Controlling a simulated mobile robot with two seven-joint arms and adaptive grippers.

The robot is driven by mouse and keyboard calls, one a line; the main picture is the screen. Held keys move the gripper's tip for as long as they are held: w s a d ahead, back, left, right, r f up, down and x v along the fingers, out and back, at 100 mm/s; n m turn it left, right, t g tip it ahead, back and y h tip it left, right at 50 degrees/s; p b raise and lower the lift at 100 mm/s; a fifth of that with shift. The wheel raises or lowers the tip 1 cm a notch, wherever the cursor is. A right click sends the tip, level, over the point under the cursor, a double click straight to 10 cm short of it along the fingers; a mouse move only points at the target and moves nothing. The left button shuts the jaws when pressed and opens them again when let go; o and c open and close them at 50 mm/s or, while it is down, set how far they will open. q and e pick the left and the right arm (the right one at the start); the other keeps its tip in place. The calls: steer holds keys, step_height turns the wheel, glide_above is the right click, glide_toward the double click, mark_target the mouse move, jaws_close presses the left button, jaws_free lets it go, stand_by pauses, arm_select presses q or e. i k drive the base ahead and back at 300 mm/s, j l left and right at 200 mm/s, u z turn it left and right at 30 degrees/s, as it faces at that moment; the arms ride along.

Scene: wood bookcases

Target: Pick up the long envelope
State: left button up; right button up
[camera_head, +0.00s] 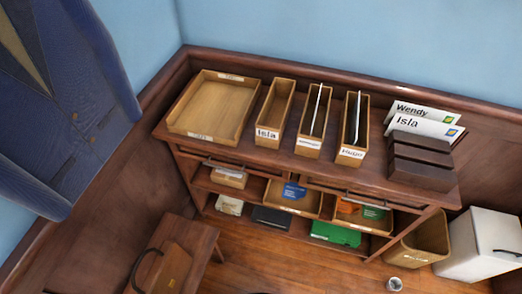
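Two white envelopes stand upright in a dark wooden rack (421,178) at the right end of the bookcase top. The back envelope (408,111) reads "Wendy" and the front envelope (430,126) reads "Isla". Each has a small coloured stamp at its right end. Their lower parts are hidden by the rack, so I cannot tell which is longer. Neither of my grippers is in view.
A wooden tray (186,122), a narrow bin (265,132) labelled "Isla" and two more narrow bins (308,146) (351,153) with thin upright items line the bookcase top. A waste bin (410,249) and white cabinet (474,257) stand right. Wooden floor (262,262) shows in front.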

mark_target(423, 126)
steer(key=l+u, duration=0.1)
steer(key=l, duration=0.35)
steer(key=k+l, duration=0.1)
steer(key=l, duration=0.35)
steer(key=k+l+u, duration=0.15)
steer(key=l, duration=0.3)
steer(key=l+u, duration=0.1)
steer(key=l, duration=0.35)
steer(key=k+l, duration=0.15)
steer(key=l, duration=0.3)
steer(key=k+l+u, duration=0.15)
steer(key=l, duration=0.3)
